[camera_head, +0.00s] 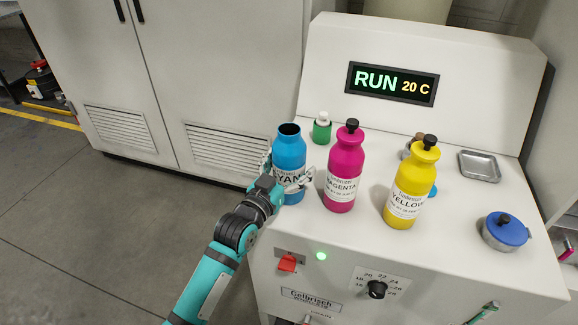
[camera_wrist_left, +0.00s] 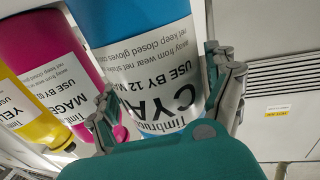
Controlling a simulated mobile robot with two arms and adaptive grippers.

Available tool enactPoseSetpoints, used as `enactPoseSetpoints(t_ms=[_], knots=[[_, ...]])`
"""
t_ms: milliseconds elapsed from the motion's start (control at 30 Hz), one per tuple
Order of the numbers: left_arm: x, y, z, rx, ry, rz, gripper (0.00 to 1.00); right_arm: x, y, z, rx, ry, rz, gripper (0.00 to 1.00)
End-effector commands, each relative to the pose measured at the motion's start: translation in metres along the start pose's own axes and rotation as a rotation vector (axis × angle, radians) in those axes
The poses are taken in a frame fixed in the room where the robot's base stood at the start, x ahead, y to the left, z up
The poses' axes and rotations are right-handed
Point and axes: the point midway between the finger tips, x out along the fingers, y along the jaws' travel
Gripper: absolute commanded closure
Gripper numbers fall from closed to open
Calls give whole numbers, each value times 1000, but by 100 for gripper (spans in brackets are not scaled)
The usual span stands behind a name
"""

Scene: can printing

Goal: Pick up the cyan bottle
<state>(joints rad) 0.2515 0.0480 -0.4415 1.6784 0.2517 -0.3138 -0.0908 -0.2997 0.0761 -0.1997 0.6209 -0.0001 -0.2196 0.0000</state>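The cyan bottle (camera_head: 289,150) stands upright on the machine's white top near its left edge. It has a dark open mouth and no cap. My left gripper (camera_head: 284,178) is low at the bottle, with fingers on both sides of it. In the left wrist view the cyan bottle (camera_wrist_left: 150,70) fills the space between the spread grey fingers of the left gripper (camera_wrist_left: 165,90). The fingers look open around the bottle; firm contact is not clear. My right gripper is not in view.
A magenta bottle (camera_head: 344,170) stands close to the right, with a yellow bottle (camera_head: 411,187) beyond it. A small green bottle (camera_head: 322,130) is behind. A metal tray (camera_head: 479,166) and a blue-lidded tin (camera_head: 506,230) sit farther right. The display (camera_head: 392,84) reads RUN 20 C.

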Motion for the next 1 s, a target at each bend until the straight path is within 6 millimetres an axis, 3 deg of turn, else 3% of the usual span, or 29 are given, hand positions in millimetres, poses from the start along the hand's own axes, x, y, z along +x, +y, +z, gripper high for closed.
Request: enactPoseSetpoints(t_ms=[67,500,767,1000], knots=[[0,0,0,0,0,0,26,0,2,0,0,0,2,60],[0,0,0,0,-1,0,84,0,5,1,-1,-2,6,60],[0,0,-6,1,9,0,85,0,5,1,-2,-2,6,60],[0,0,-36,1,15,0,85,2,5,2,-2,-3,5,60]])
